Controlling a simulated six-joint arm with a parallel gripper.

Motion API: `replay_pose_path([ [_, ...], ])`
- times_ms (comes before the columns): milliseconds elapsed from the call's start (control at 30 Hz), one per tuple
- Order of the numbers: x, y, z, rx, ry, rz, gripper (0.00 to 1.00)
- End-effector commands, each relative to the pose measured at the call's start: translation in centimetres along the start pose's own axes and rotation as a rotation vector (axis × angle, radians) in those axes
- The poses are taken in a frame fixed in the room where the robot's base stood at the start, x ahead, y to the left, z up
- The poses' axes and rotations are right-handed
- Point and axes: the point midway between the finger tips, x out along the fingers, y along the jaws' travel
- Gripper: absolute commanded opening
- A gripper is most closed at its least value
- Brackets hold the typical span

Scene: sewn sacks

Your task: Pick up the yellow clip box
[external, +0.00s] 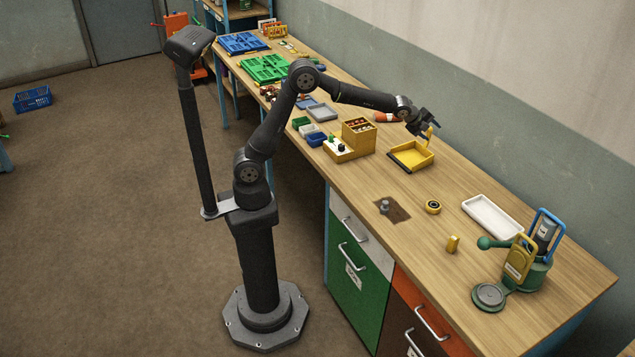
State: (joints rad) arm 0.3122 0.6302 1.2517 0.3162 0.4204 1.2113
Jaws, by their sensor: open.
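A small yellow upright piece (430,132) shows right at the fingers. I cannot tell whether it touches them or is part of the box. A smaller yellow block (453,244) stands alone nearer the front of the bench.
A yellow-black ring (432,207), white tray (492,217) and green device (530,272) are to the right. The wall (500,110) runs close behind.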

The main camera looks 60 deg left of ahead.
Motion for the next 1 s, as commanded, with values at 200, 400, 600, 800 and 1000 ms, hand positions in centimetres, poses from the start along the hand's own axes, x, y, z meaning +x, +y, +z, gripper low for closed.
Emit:
replay_pose_path([
  [200, -3.0, 4.6, -19.4, -0.341, 0.207, 0.312, 0.55],
  [400, -8.6, 9.3, -32.3, -0.516, 0.319, 0.609, 0.55],
  [600, -11.4, 11.5, -37.0, -0.567, 0.351, 0.74, 0.55],
  [800, -9.3, 13.5, -38.8, -0.569, 0.35, 0.75, 0.55],
  [1000, -6.2, 15.8, -40.9, -0.569, 0.351, 0.746, 0.55],
])
